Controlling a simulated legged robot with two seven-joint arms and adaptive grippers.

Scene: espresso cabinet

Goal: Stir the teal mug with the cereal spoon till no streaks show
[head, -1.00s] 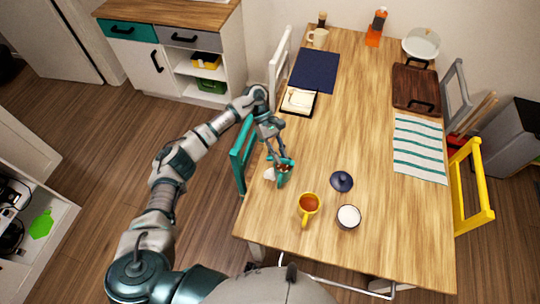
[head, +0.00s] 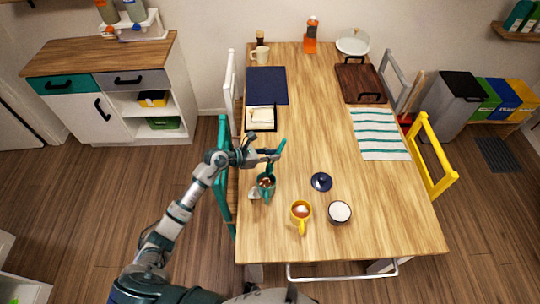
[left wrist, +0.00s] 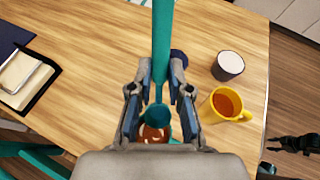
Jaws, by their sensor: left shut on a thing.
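The teal mug (head: 265,191) stands near the table's left edge. In the left wrist view its mouth shows brown liquid with pale streaks (left wrist: 154,133). My left gripper (head: 268,157) is above the mug, shut on the teal handle of the cereal spoon (head: 281,146). In the left wrist view the handle (left wrist: 162,40) passes between the fingers (left wrist: 159,92), and a round teal part is over the mug's mouth. The spoon's lower end is hidden. A dark shape at the right edge of the left wrist view may be my right gripper; its jaws are unclear.
A yellow mug (head: 301,215) of brown drink, a white-topped dark cup (head: 340,212) and a navy lid (head: 321,182) stand right of the teal mug. A small pale thing (head: 254,193) lies beside it. A black-edged tray (head: 261,118) lies behind. The table's right front is clear.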

